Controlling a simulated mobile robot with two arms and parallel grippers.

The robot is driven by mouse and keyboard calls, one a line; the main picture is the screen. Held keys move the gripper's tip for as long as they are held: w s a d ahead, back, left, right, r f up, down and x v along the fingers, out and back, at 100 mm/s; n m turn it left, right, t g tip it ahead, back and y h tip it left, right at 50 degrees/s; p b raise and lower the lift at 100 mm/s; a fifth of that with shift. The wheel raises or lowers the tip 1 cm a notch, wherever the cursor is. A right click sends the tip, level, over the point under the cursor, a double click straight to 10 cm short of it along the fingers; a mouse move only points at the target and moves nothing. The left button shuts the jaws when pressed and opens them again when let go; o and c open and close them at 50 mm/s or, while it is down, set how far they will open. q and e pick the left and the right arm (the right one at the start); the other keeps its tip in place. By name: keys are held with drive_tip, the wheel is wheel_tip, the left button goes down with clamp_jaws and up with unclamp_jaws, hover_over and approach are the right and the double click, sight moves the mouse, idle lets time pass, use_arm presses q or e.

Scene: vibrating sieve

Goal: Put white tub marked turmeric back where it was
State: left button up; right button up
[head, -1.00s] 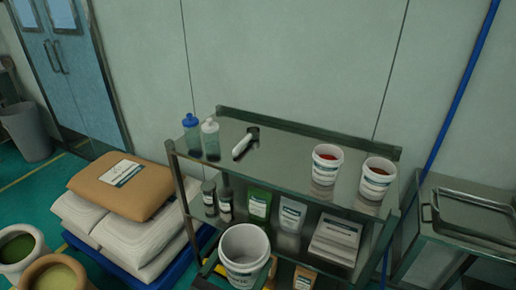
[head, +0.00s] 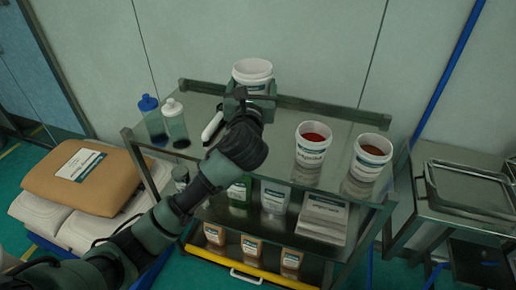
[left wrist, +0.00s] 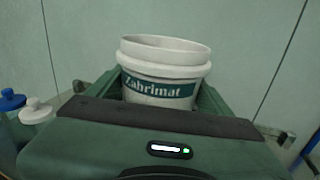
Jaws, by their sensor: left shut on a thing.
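My left gripper (head: 249,94) is shut on a white tub (head: 252,72), with its jaws on either side of it. The tub is upright at the back of the rack's top shelf (head: 232,163). My gripper hides its lower part, so I cannot tell whether it touches the shelf. In the left wrist view the tub (left wrist: 163,75) shows a teal label that seems to read "Zahrimat"; its contents are hidden. My right gripper is not in view.
A tub of red powder (head: 311,148) and a tub of brown powder (head: 370,160) stand to the right. A white-handled tool (head: 212,126), a blue-capped bottle (head: 152,120) and a white-capped bottle (head: 175,125) are left.

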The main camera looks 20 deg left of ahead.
use_arm(q)
drive_tip(key=shift+w+d+r, duration=0.15)
drive_tip(key=shift+w+r, duration=0.6)
drive_tip(key=shift+r, duration=0.05)
drive_tip(key=shift+w+r, duration=0.2)
drive_tip(key=shift+w, duration=0.05)
wheel_tip(320, 180, down, 20)
drive_tip(key=shift+d+r+b, duration=0.1)
drive_tip(key=shift+r+b, duration=0.15)
drive_tip(key=shift+b, duration=0.55)
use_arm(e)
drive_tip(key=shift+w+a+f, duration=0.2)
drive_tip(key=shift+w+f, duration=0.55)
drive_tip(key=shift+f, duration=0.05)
